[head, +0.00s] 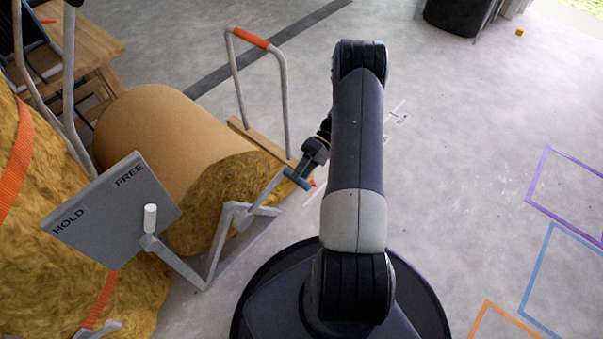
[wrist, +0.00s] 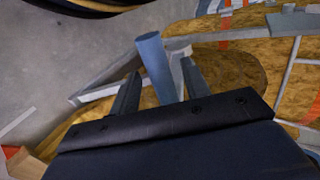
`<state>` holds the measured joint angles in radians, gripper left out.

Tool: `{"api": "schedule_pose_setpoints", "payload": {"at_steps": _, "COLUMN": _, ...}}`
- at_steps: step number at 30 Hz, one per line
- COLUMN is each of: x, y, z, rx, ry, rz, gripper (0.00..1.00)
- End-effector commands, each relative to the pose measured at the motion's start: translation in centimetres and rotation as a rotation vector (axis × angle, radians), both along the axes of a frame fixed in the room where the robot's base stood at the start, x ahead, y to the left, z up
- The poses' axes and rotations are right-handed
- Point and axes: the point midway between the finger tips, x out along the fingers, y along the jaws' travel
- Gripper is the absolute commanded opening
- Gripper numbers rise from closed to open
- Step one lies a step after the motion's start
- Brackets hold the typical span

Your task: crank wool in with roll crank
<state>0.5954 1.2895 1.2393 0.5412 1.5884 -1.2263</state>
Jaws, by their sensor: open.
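The wool roll (head: 165,125) lies at the left in the head view, brown outside with golden wool at its near end. Its grey crank (head: 268,190) carries a blue handle (head: 297,180). My gripper (head: 308,165) is at this handle. In the wrist view the blue handle (wrist: 154,55) stands between the two fingers of my gripper (wrist: 160,72), which are open with a gap beside it. Whether a finger touches the handle cannot be told. The wool end (wrist: 225,75) shows behind the fingers.
A grey HOLD/FREE plate (head: 105,215) with a white-knobbed lever (head: 150,218) stands left of the crank. A grey hoop with an orange grip (head: 250,38) rises behind. A wooden table (head: 75,50) is at the back left.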

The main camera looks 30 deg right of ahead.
Motion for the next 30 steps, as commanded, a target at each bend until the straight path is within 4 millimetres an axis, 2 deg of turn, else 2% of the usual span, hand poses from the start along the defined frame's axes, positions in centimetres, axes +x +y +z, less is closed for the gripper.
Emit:
{"api": "schedule_pose_setpoints", "payload": {"at_steps": 7, "x": 0.4, "y": -1.1, "z": 0.8, "rx": 0.000, "ry": -0.002, "rz": -0.001, "gripper": 0.45}}
{"api": "schedule_pose_setpoints", "payload": {"at_steps": 15, "x": 2.0, "y": -5.4, "z": 3.2, "rx": -0.002, "ry": -0.002, "rz": -0.002, "gripper": 0.45}}
{"api": "schedule_pose_setpoints", "payload": {"at_steps": 21, "x": 2.8, "y": -7.7, "z": 4.5, "rx": 0.000, "ry": 0.000, "rz": -0.001, "gripper": 0.45}}
{"api": "schedule_pose_setpoints", "payload": {"at_steps": 30, "x": 3.2, "y": -9.0, "z": 5.2, "rx": 0.000, "ry": 0.001, "rz": 0.000, "gripper": 0.45}}
